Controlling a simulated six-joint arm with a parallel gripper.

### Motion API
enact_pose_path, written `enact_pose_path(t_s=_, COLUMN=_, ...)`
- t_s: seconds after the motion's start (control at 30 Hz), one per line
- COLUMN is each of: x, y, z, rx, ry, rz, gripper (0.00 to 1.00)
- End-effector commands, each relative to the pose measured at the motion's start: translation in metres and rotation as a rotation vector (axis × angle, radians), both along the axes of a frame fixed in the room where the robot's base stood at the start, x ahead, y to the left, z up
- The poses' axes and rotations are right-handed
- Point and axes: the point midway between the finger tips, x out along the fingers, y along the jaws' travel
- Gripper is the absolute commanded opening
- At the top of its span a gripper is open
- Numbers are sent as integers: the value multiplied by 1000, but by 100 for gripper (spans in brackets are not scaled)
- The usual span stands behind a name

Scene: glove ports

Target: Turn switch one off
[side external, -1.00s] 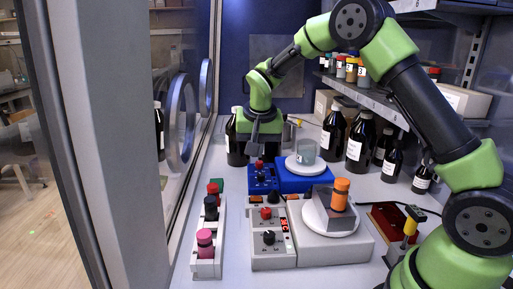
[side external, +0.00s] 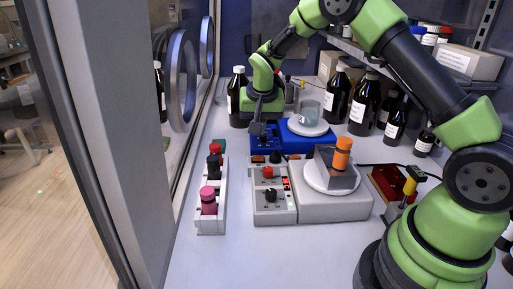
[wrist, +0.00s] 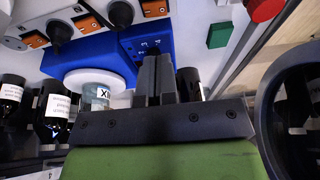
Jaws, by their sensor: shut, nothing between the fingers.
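A pale power strip (wrist: 70,30) with several orange rocker switches (wrist: 88,23) and black plugs or knobs (wrist: 121,14) crosses the top left of the wrist view. In the side view, an orange switch (side external: 258,159) shows behind the grey control box. Number marks are too small to read, so I cannot tell which is switch one. My gripper (wrist: 156,78) is shut and empty. In the side view, my gripper (side external: 257,132) is over the left part of the blue device's panel (side external: 268,142), beyond the strip. I cannot tell if the fingertips touch the panel.
A blue stirrer (side external: 305,137) carries a beaker (side external: 308,108). In front are a grey control box (side external: 272,205), a white balance (side external: 335,205) with an orange-capped vial (side external: 343,155), and a bottle rack (side external: 210,220). Dark bottles (side external: 364,105) stand right. The front bench is clear.

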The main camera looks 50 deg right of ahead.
Motion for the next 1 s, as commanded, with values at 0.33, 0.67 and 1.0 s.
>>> enact_pose_path(t_s=0.33, x=11, y=-4, z=-63, rx=0, ry=2, rz=2, gripper=0)
enact_pose_path(t_s=0.67, x=12, y=-3, z=-77, rx=0, ry=-1, rz=1, gripper=0)
enact_pose_path(t_s=1.0, x=15, y=0, z=-85, rx=0, ry=0, rz=1, gripper=0)
